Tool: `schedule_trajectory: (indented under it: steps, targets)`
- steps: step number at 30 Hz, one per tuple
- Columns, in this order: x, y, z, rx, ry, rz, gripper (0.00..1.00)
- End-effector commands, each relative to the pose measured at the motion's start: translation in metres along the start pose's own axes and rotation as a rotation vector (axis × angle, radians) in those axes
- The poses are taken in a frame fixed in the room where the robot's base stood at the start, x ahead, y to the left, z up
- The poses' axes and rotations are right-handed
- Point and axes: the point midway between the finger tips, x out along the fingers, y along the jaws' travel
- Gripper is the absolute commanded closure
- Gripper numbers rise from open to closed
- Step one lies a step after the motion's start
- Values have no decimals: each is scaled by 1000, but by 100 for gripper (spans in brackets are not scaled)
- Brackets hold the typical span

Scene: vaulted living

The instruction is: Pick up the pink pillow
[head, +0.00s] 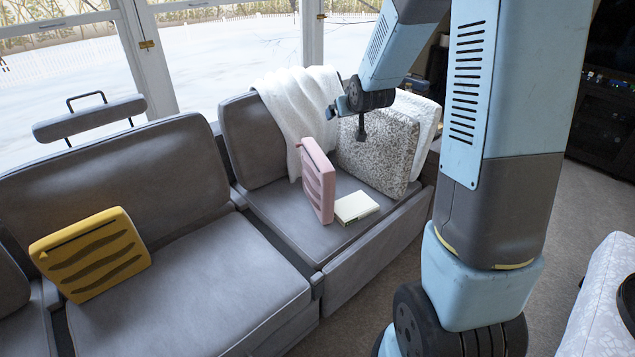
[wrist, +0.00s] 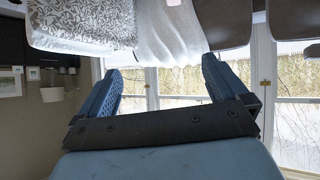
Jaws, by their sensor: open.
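The pink pillow (head: 318,181) stands upright on the right seat of the grey sofa (head: 262,237), between a white throw and a grey patterned cushion. My gripper (head: 361,126) is above and to the right of it, in front of the patterned cushion and apart from the pillow. In the wrist view my gripper (wrist: 160,85) shows two blue fingers spread wide with nothing between them. That view appears upside down, and a small pink patch at its top edge may be the pillow.
A cream book (head: 356,207) lies beside the pillow. The white throw (head: 300,100) hangs over the backrest, and the patterned cushion (head: 378,150) leans at the right. A yellow pillow (head: 90,254) sits on the left seat. Tall windows stand behind; carpet is open at right.

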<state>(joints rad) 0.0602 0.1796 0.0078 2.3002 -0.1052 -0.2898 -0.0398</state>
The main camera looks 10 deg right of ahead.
Motion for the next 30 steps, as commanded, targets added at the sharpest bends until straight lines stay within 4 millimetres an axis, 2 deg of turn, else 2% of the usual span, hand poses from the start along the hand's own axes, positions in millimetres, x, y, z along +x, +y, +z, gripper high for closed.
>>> schedule_trajectory:
  steps: [1, 3, 8, 15, 24, 30]
  targets:
    - [16, 0, 6, -2, 10, -3, 0]
    - [36, 0, 11, -7, 34, -6, 0]
    - [79, -1, 26, -15, 92, -15, 0]
    - [138, -4, 59, -22, 178, -32, 0]
    - [198, -10, 115, -18, 288, -54, 0]
    - [226, -15, 157, -9, 359, -68, 0]
